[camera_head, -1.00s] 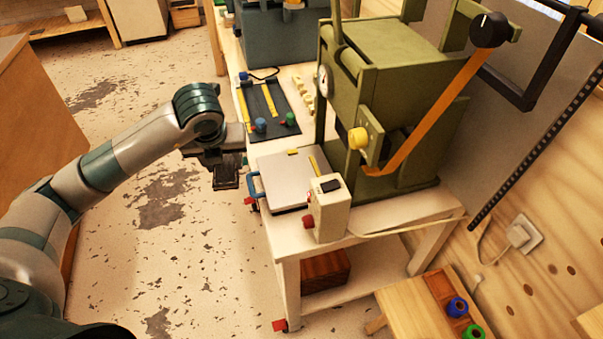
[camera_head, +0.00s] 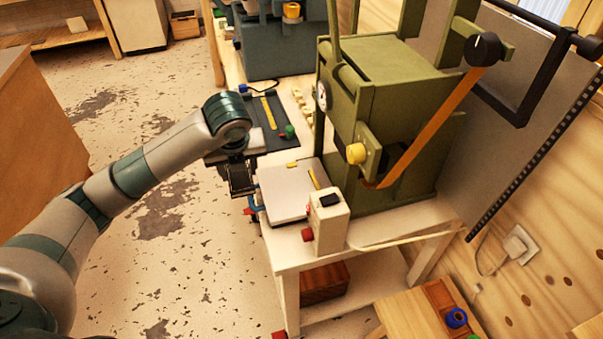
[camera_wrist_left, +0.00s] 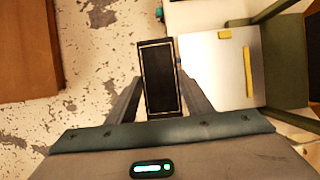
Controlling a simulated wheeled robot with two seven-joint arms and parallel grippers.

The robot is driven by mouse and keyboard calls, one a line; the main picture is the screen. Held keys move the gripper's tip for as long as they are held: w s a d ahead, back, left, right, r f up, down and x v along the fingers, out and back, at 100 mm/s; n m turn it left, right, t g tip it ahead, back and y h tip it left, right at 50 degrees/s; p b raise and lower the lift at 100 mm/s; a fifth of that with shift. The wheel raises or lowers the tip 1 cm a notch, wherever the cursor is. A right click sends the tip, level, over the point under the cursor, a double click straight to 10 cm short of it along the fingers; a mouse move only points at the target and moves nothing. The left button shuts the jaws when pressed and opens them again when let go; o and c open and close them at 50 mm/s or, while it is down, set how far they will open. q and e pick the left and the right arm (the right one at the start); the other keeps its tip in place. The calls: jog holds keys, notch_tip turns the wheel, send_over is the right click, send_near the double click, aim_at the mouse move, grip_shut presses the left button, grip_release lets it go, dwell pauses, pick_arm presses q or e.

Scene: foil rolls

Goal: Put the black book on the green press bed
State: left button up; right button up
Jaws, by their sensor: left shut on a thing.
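The black book (camera_wrist_left: 160,78) has a thin light border line and shows upright in the left wrist view, between the two fingers. My left gripper (camera_head: 242,190) is shut on it, just left of the press in the head view. The olive-green press (camera_head: 385,110) stands on the white bench. Its bed (camera_head: 283,198) is a pale flat plate with yellow guide strips, bare on top; it also shows in the left wrist view (camera_wrist_left: 212,75). The book is beside the bed's left edge, apart from its middle. My right gripper is out of view.
A white control box (camera_head: 327,225) with a red knob stands at the bed's front right corner. A dark mat (camera_head: 268,115) with a yellow ruler lies behind the bed. The floor at left is clear.

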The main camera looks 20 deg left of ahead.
pick_arm(q)
jog(key=shift+w+d+f+p, duration=0.5)
jog(key=shift+w+d+p, duration=0.85)
jog(key=shift+d, duration=0.8)
jog(key=shift+w+d+f+p, duration=0.5)
jog(key=shift+w+d+p, duration=0.8)
jog(key=shift+d, duration=0.85)
jog(key=shift+w+d+f+p, duration=0.5)
jog(key=shift+w+d+p, duration=0.45)
jog(key=shift+w+d, duration=0.95)
jog(key=shift+s+d, duration=0.2)
jog(key=shift+d, duration=0.15)
notch_tip(320, 180, down, 2)
jog(key=shift+s+a+f+p, duration=0.1)
jog(key=shift+f+p, duration=0.15)
jog(key=shift+p, duration=0.75)
jog(key=shift+f+p, duration=0.5)
jog(key=shift+d+f, duration=0.2)
jog(key=shift+w+f, duration=0.1)
jog(key=shift+w, duration=0.1)
